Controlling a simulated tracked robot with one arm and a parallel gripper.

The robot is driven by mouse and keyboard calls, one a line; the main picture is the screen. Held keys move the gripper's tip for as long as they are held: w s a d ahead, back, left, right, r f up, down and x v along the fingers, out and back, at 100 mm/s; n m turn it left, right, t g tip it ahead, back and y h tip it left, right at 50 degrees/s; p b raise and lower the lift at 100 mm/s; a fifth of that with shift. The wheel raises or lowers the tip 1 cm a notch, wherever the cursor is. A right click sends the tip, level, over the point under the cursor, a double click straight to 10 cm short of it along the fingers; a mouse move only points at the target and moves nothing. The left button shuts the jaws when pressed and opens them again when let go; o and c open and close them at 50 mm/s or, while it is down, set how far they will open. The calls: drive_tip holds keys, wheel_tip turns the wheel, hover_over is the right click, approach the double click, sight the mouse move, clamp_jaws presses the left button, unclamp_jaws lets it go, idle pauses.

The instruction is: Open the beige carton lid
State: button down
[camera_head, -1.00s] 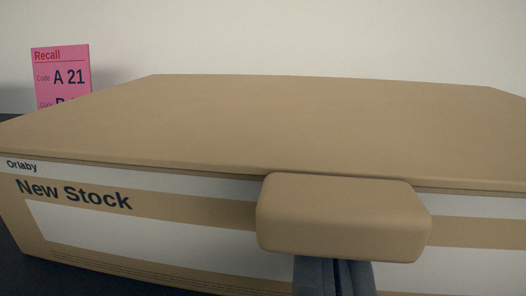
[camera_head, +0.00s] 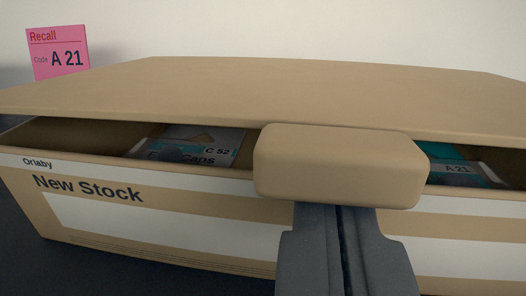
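The beige carton (camera_head: 110,225) fills the view, with "New Stock" and "Orlaby" on its front. Its lid (camera_head: 300,90) is partly raised, with a dark gap along the front edge. A thick, rounded beige tab (camera_head: 340,165) sticks out from the lid's front edge. My gripper (camera_head: 338,212) reaches under the tab from below, its two dark fingers close together with only a thin line between them. The fingertips are hidden under the tab. Inside the carton I see a box marked "C 52" (camera_head: 190,145) and one marked "A 21" (camera_head: 460,172), both partly covered.
A pink "Recall" card (camera_head: 58,52) with code A 21 stands behind the carton at the left. A pale wall (camera_head: 300,30) is behind. A dark surface (camera_head: 30,265) lies below the carton.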

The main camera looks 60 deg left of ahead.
sight(365, 117)
drive_tip(key=shift+w+a+r+p, duration=0.15)
drive_tip(key=shift+r+p, duration=0.75)
drive_tip(key=shift+r, duration=1.25)
drive_tip(key=shift+w+a+r+p, duration=0.2)
drive_tip(key=shift+r+p, duration=0.5)
drive_tip(key=shift+r, duration=0.5)
drive_tip(key=shift+w+a+r+p, duration=0.15)
drive_tip(key=shift+r+p, duration=0.5)
drive_tip(key=shift+r, duration=0.55)
drive_tip(key=shift+s, duration=0.1)
drive_tip(key=shift+a, duration=0.1)
drive_tip(key=shift+w+a+r+p, duration=0.55)
drive_tip(key=shift+a+r+p, duration=0.15)
drive_tip(key=shift+r, duration=0.15)
drive_tip(key=shift+w+a+r+p, duration=0.55)
drive_tip(key=shift+r+p, duration=0.1)
drive_tip(key=shift+r, duration=0.25)
drive_tip(key=shift+a, duration=0.1)
